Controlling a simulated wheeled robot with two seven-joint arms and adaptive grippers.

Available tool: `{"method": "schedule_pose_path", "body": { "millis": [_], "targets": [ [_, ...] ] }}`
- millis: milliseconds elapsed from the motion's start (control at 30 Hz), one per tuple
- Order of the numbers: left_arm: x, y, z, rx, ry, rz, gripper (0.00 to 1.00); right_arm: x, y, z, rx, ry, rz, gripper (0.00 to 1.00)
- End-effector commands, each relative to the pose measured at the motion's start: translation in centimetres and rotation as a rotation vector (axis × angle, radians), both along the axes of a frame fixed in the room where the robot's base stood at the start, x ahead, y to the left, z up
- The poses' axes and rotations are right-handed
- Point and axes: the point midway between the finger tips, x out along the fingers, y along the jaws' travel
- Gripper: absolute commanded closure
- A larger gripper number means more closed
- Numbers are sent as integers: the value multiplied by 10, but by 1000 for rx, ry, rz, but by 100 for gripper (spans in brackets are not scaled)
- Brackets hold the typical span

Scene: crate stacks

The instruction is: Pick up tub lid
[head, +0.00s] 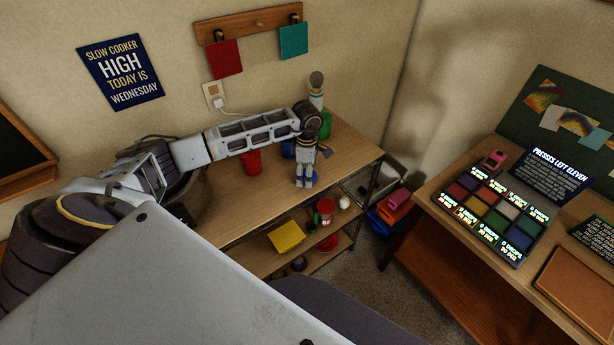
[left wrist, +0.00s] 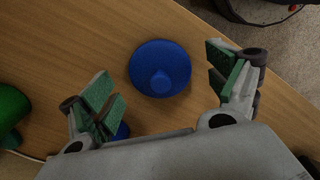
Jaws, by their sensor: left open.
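A round blue lid (left wrist: 148,84) with a small raised knob lies on the wooden bench top in the left wrist view. My left gripper (left wrist: 168,88) is open above it, with its green-padded fingers to either side of the lid and nothing between them in its grasp. A second blue thing (left wrist: 123,131) shows partly behind the left-hand finger. In the head view my left gripper (head: 304,182) points down over the bench, and blue parts show beside it; I cannot tell there which is the lid. My right gripper is not in view.
A red tub (head: 250,161) stands on the bench (head: 233,205) left of the gripper. A green item (head: 326,128) stands behind it and shows at the wrist view's left edge (left wrist: 10,108). The lower shelf holds a yellow item (head: 286,236). Stacked crates (head: 385,212) stand right of the bench.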

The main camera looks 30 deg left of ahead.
Motion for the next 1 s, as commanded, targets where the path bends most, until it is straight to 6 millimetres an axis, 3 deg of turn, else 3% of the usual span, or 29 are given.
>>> {"method": "schedule_pose_path", "body": {
  "millis": [267,567,1000],
  "targets": [
    [0,0,0,0,0,0,12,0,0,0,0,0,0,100],
    [0,0,0,0,0,1,50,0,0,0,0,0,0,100],
    [0,0,3,0,-1,1,51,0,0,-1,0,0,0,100]
  ]
}}
